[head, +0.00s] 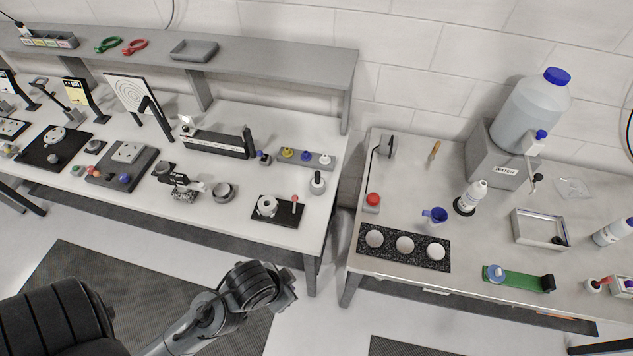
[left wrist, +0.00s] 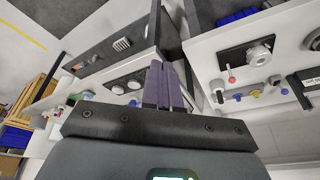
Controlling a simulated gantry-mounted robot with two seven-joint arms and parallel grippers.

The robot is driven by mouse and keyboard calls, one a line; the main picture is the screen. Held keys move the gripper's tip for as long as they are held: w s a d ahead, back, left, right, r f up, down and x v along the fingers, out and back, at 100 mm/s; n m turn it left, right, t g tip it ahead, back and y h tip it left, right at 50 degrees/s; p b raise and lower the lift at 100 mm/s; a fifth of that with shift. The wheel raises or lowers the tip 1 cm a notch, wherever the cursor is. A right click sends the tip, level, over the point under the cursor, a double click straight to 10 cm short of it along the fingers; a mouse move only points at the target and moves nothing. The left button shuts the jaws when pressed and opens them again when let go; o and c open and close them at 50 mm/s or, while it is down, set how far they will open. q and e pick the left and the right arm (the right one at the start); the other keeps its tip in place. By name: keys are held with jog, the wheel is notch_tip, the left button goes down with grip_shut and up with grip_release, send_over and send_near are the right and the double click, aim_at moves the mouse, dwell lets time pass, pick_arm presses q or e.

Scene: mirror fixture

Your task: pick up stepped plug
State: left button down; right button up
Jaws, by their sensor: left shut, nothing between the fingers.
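I cannot tell for sure which thing is the stepped plug. A grey round piece with a raised top (head: 224,192) stands on the left bench. Right of it, a black plate (head: 284,220) holds a pale ring-shaped piece (head: 267,206) and a red-topped pin (head: 295,203); this plate also shows in the left wrist view (left wrist: 236,59). My left gripper (head: 287,291) is in front of the left bench, apart from everything on it. In the left wrist view its purple fingers (left wrist: 163,82) are together with nothing between them. My right gripper is not in view.
A raised shelf (head: 260,62) runs behind. A gap separates this bench from the right bench (head: 400,280), which carries a water jug (head: 531,110) and a speckled block (head: 385,251).

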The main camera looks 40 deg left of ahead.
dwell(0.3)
pick_arm(q)
jog(key=c, duration=0.8)
grip_release()
jog(key=shift+c, duration=0.2)
jog(key=shift+w, duration=0.1)
